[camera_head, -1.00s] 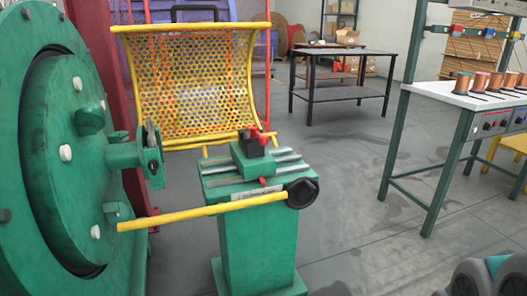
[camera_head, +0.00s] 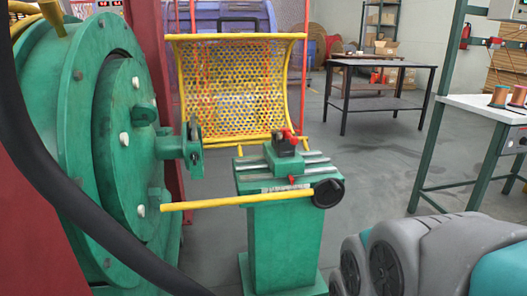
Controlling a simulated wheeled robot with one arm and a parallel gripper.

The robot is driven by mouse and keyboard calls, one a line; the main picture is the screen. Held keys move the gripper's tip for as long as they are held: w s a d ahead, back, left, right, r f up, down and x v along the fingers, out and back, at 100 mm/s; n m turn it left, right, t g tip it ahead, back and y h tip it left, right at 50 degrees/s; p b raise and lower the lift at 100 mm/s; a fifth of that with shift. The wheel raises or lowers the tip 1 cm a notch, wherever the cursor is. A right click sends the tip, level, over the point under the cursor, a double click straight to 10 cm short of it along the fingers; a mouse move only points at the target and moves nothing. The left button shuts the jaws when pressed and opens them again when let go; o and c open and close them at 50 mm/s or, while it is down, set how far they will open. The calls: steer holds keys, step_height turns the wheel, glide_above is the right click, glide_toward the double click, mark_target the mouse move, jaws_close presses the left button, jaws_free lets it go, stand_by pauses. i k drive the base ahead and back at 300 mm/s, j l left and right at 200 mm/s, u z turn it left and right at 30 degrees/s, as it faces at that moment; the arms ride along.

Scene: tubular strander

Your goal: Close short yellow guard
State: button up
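The short yellow guard (camera_head: 232,90) is a curved, perforated yellow panel with a tubular frame. It stands raised behind the green pedestal, with a dark handle (camera_head: 238,20) at its top edge. A yellow bar (camera_head: 235,201) runs level across the front of the pedestal, from near the green disc to the black knob. The space between the guard and this bar is open. My arm shows in grey and teal at the bottom right, but my gripper is not in view.
The green pedestal (camera_head: 285,245) carries a small slide with red levers. A large green round machine (camera_head: 125,140) fills the left. A black table (camera_head: 380,66) and a white-topped bench (camera_head: 490,106) stand right. Grey floor lies clear between them. A thick dark cable-like shape crosses the left foreground.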

mark_target(292, 37)
steer(key=i+l+z, duration=0.55)
steer(key=i+l, duration=0.15)
steer(key=i+l+z, duration=0.2)
steer(key=i, duration=0.4)
steer(key=i+l+z, duration=0.15)
steer(key=i, duration=0.45)
steer(key=i+u, duration=0.35)
steer(key=u, duration=0.15)
steer(key=i+l+u, duration=0.1)
steer(key=i+u, duration=0.35)
steer(key=i+l+u, duration=0.2)
steer(key=u, duration=0.3)
steer(key=i+l+u, duration=0.1)
steer(key=u, duration=0.35)
steer(key=i+l+u, duration=0.2)
steer(key=u, duration=0.3)
steer(key=i+l+u, duration=0.25)
steer(key=u, duration=0.2)
steer(key=i+l+u, duration=0.1)
steer(key=l+u, duration=0.2)
steer(key=u, duration=0.2)
steer(key=i+l+u, duration=0.1)
steer(key=l+u, duration=0.2)
steer(key=u, duration=0.15)
